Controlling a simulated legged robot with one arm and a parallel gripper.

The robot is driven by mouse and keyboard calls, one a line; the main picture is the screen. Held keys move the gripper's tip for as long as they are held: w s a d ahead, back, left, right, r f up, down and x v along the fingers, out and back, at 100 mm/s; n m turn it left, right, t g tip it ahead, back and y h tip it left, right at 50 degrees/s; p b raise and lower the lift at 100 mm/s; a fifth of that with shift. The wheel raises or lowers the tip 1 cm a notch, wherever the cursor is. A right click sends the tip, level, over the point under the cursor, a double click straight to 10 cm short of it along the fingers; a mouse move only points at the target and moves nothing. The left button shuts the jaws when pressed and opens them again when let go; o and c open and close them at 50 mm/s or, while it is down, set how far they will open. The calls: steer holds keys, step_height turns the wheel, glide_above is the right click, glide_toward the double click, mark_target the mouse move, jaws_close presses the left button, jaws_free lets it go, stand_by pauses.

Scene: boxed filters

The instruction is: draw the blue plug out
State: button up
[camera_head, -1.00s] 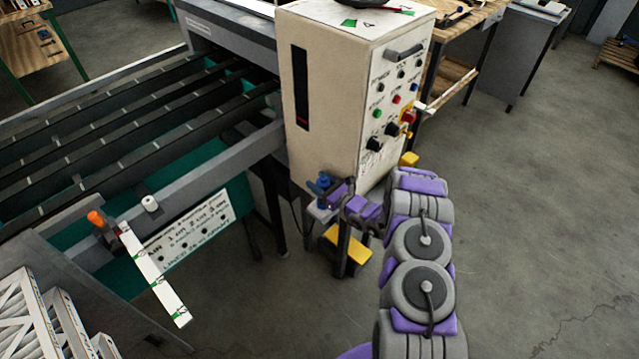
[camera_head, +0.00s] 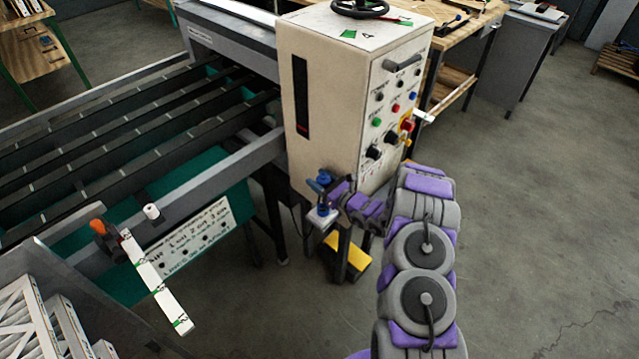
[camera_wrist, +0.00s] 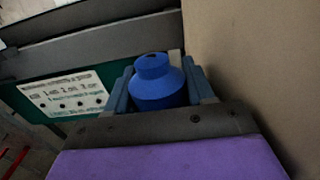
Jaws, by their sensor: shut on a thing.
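The blue plug (camera_wrist: 158,84) is a round, stepped piece with a narrower neck, seen in the wrist view between the fingers of my gripper (camera_wrist: 160,88). The fingers stand on either side of it and are shut on it. In the head view, my gripper (camera_head: 322,186) is at the lower left corner of the beige control cabinet (camera_head: 335,80). A small pale block (camera_head: 322,217) shows just below the gripper. The plug's lower end is hidden by the gripper, so I cannot tell how far it sits in anything.
The cabinet wall stands close on the right of my gripper in the wrist view. The slatted machine bed (camera_head: 110,130) and a white lettered plate (camera_head: 195,238) lie to the left. A yellow pedal (camera_head: 348,250) is below. Open floor (camera_head: 540,200) lies to the right.

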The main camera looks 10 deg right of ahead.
mark_target(319, 176)
steer(key=shift+r+p, duration=0.45)
steer(key=shift+r, duration=1.55)
